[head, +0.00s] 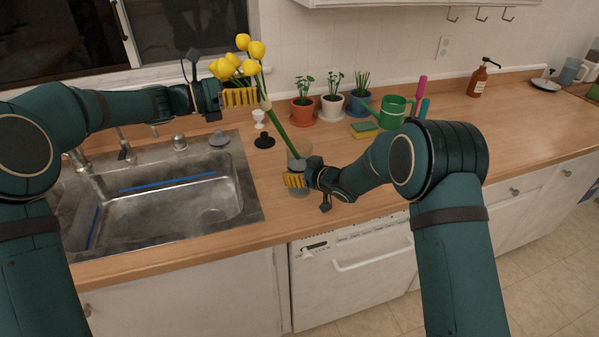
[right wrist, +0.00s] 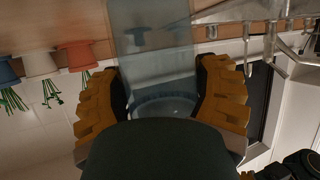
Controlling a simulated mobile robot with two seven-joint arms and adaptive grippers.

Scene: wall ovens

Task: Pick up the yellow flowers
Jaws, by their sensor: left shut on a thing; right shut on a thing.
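The yellow flowers (head: 239,60) are a bunch of tulips with long green stems that slant down to the right. My left gripper (head: 240,97) is shut on their stems just below the blooms, above the counter behind the sink. A clear glass vase (head: 299,163) is near the sink's right side. My right gripper (head: 294,181) is shut on it; in the right wrist view the glass (right wrist: 155,55) sits between both yellow fingers. The lower stem ends meet the vase's top in the head view; I cannot tell whether they are inside it.
A metal sink (head: 160,200) with a faucet is at left. Red (head: 302,112), white (head: 331,107) and blue (head: 358,103) plant pots, a green watering can (head: 391,112) and a sponge (head: 364,130) stand behind the vase. The counter's right part is mostly clear.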

